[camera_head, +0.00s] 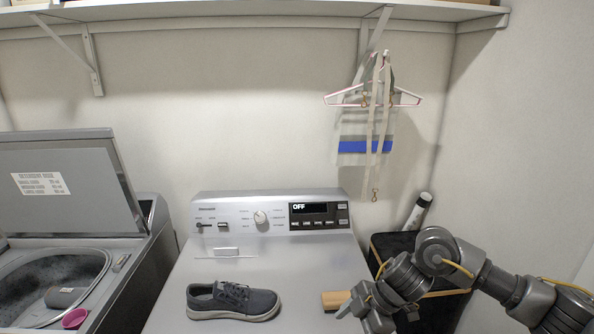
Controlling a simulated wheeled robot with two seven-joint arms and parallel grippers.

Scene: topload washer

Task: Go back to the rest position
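My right arm comes in from the right, bent over the right side of the closed machine. Its gripper (358,308) hangs near that machine's right front edge, pointing down and left. A light wooden-looking piece (336,299) shows just behind its fingertips; I cannot tell whether they touch. The finger gap is not clear from this angle. My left gripper and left arm are not in view. The open topload washer (155,243) stands at the left with its lid (70,187) raised. The closed machine (190,275) has a display reading OFF.
A dark grey shoe (233,300) lies on the closed machine. A grey cylinder-like item (66,297) and a pink cup-like item (75,318) show in the washer opening. A dark box (394,245) and a bottle (418,211) are at right. A hanger (345,98) hangs below the shelf (250,14).

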